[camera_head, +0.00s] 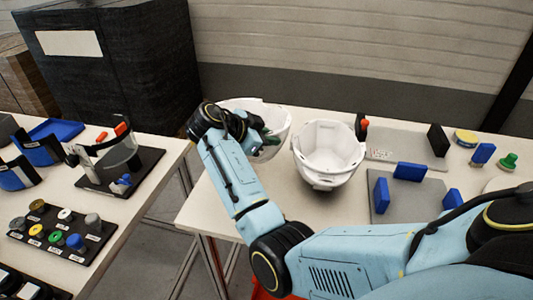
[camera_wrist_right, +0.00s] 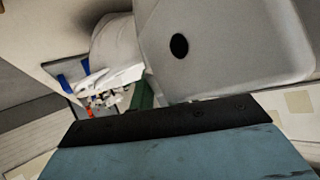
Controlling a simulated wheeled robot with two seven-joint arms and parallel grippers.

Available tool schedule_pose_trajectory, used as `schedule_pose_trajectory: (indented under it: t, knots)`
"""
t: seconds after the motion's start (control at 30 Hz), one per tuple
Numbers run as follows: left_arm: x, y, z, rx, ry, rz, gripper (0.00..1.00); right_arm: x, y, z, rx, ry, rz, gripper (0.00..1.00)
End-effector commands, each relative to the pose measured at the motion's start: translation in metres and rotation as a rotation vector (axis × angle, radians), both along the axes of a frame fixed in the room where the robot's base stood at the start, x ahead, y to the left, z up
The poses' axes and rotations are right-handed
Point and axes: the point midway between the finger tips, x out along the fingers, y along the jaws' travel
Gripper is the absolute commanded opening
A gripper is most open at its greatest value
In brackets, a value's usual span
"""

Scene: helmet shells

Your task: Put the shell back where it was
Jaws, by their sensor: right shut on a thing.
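Two white helmet shells show in the head view. One shell (camera_head: 277,115) is at the left end of the right-hand table, partly hidden behind my right wrist. My right gripper (camera_head: 268,137) is shut on this shell at its near right side; its fingers are mostly hidden. I cannot tell whether the shell touches the table. The other shell (camera_head: 328,150) sits open side up, just to the right. In the right wrist view a large pale surface with a dark round hole (camera_wrist_right: 230,45) fills the upper right, beside a green finger part (camera_wrist_right: 141,95). My left gripper is not in view.
Grey plates with blue blocks (camera_head: 409,171) lie right of the shells. A green knob (camera_head: 508,162) stands at the far right. A separate left table holds visors, a dark stand (camera_head: 120,170) and a tray of discs (camera_head: 62,233). A gap separates the tables.

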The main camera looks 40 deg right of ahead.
Motion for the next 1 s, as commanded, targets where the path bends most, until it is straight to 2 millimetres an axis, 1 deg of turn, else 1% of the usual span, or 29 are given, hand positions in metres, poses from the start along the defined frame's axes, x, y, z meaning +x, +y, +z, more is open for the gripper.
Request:
schedule_pose_trajectory:
  t: [0.1,0.23,0.33,0.53,0.57,0.7,1.0]
  knots:
    - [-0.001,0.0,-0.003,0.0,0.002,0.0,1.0,-0.001,0.0,-0.021,-0.001,0.004,0.001,0.0]
    - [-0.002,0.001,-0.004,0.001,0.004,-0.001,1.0,0.0,0.0,-0.039,-0.001,0.001,0.002,0.0]
    - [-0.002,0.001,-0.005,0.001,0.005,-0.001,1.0,0.0,0.0,-0.046,-0.002,-0.001,0.001,0.0]
    - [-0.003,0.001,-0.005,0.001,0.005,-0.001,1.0,0.0,0.0,-0.046,-0.001,-0.001,0.002,0.0]
    - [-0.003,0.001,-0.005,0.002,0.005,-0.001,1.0,-0.001,0.0,-0.047,0.001,0.004,0.002,0.19]
    - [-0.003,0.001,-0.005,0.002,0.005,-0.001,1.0,-0.001,0.0,-0.047,0.001,0.003,0.002,0.37]
    - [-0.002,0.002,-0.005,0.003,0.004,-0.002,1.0,0.0,0.001,-0.046,0.002,0.002,0.003,0.37]
